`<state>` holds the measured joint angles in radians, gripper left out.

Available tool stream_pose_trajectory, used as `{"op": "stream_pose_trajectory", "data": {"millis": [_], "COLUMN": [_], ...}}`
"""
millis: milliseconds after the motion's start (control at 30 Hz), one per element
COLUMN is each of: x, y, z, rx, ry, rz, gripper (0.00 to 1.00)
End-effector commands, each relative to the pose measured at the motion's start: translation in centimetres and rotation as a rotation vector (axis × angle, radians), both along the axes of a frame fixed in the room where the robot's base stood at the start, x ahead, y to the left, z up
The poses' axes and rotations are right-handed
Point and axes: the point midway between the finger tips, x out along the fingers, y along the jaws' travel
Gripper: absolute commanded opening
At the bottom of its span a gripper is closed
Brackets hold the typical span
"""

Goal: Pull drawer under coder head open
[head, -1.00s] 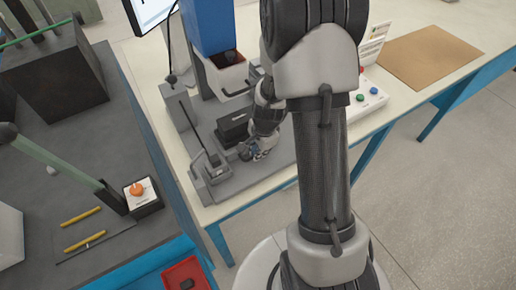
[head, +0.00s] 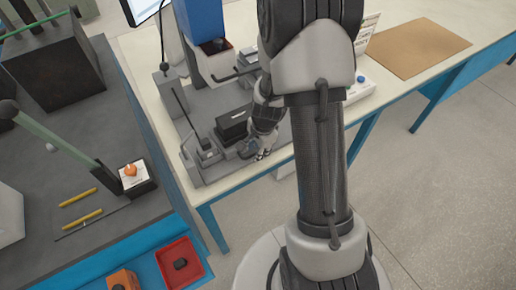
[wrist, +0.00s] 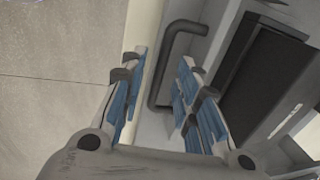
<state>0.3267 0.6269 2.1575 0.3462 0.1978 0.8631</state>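The blue coder head (head: 203,20) stands at the back of a grey fixture on the bench in the head view. A pale drawer-like part (head: 226,62) sits just under it, with a dark bar handle (head: 234,76) at its front. My gripper (head: 256,148) is low near the fixture's front right, beside a black block (head: 233,124). In the wrist view my gripper (wrist: 160,75) is open, and a dark grey bent handle (wrist: 172,62) shows beyond and between the fingertips. Contact cannot be made out. I cannot tell whether both views show the same handle.
The black block (wrist: 265,75) is close on the right in the wrist view. A brown mat (head: 417,48) lies on the bench. A dark bench (head: 40,180) stands at left, with a red tray (head: 192,272) near its edge. Open floor (head: 440,190) lies at right.

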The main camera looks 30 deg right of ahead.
Motion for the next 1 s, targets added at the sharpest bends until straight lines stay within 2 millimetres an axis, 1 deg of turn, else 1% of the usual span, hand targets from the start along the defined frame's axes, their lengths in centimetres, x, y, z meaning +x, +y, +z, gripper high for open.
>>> {"op": "stream_pose_trajectory", "data": {"millis": [233, 367, 467, 700, 800, 900, 1000], "x": [0.0, 0.0, -0.3, -1.3, -1.6, -1.9, -2.1], "y": [0.0, -0.1, -0.1, -0.1, -0.1, -0.1, -0.1], "z": [0.1, 1.2, 2.8, 8.0, 9.7, 10.9, 11.6], "rx": [0.000, -0.001, -0.002, -0.002, -0.002, -0.001, -0.001], "ry": [-0.001, -0.005, -0.007, -0.007, -0.005, -0.003, -0.001], "rz": [0.000, -0.001, 0.001, 0.000, 0.000, -0.001, -0.001], "gripper": [0.30, 0.30, 0.30, 0.30, 0.30, 0.30, 0.30]}}
